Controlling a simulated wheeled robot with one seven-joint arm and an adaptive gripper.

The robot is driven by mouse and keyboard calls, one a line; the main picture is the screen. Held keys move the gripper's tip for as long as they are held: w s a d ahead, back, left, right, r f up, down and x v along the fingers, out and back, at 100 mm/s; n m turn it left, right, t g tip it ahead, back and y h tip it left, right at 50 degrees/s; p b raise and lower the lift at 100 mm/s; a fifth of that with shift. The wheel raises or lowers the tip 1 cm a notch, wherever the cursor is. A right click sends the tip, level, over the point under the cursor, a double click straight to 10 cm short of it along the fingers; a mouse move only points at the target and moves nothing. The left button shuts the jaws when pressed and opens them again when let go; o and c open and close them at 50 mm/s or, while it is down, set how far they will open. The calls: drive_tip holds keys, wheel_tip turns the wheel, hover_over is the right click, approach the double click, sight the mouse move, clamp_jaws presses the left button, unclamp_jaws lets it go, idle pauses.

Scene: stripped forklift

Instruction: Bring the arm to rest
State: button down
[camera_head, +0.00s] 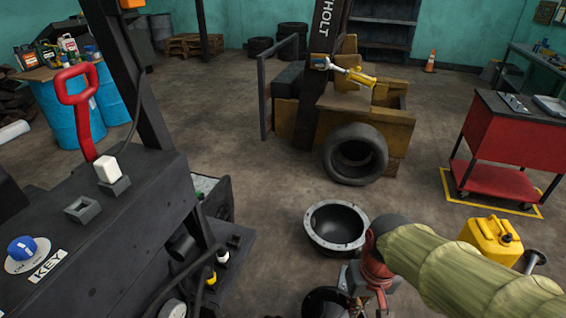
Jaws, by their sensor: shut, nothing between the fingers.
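My arm, in an olive-green sleeve, reaches in from the lower right corner and bends down at a dark joint. Below it, a red and grey wrist part leads to my gripper (362,292) at the bottom edge of the head view. My gripper is small and partly cut off there, above the floor. It is shut and empty. Just behind it is a round dark metal housing (336,226) with a light flanged rim, open side up, apart from it as far as I can tell. A second dark round part (325,303) lies by my gripper, cut off by the frame.
The dark forklift body (110,225) with a red lever (77,100) fills the left. A tyre (355,154) leans on a wooden stand (345,115). A yellow can (490,240) stands close to my arm. A red cart (508,145) is at right.

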drive_tip(key=s+d+r+t, duration=0.1)
drive_tip(key=s+r+t, duration=0.1)
drive_tip(key=r, duration=0.3)
drive_tip(key=s+d+r+t, duration=0.1)
drive_tip(key=s+r+t, duration=0.1)
drive_tip(key=r, duration=0.4)
drive_tip(key=shift+s+d+r+t, duration=0.2)
drive_tip(key=shift+d+r+t, duration=0.05)
drive_tip(key=shift+t, duration=0.15)
